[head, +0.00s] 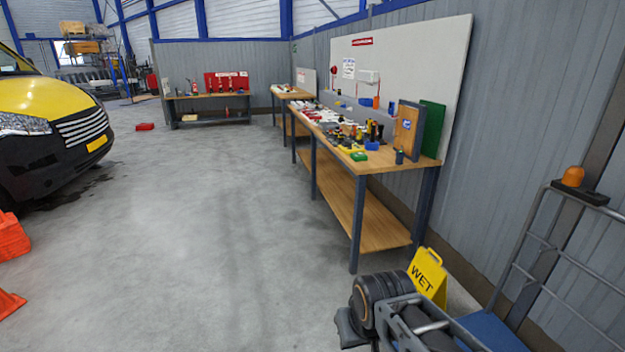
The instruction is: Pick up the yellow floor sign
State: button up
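The yellow floor sign (428,275) stands upright on the floor near the bottom right, beside the near leg of the long workbench. It has a handle slot at the top and the word WET in black. Its lower part is hidden behind my arm. My arm comes in from the bottom edge, in front of the sign in the picture. My gripper (350,328) seems to be the dark part at the arm's left end, partly cut off by the bottom edge. Its fingers cannot be made out, and I see nothing held in it.
The long workbench (385,233) with tools runs along the right wall. A blue trolley with a grey rail frame (545,262) stands at the right, close to the sign. A yellow van (45,115) and orange objects (10,238) are at the left. The middle floor is clear.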

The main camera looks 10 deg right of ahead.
aim_at(427, 276)
jog(key=i, duration=2.85)
jog(key=z, duration=3.1)
jog(key=i, duration=0.5)
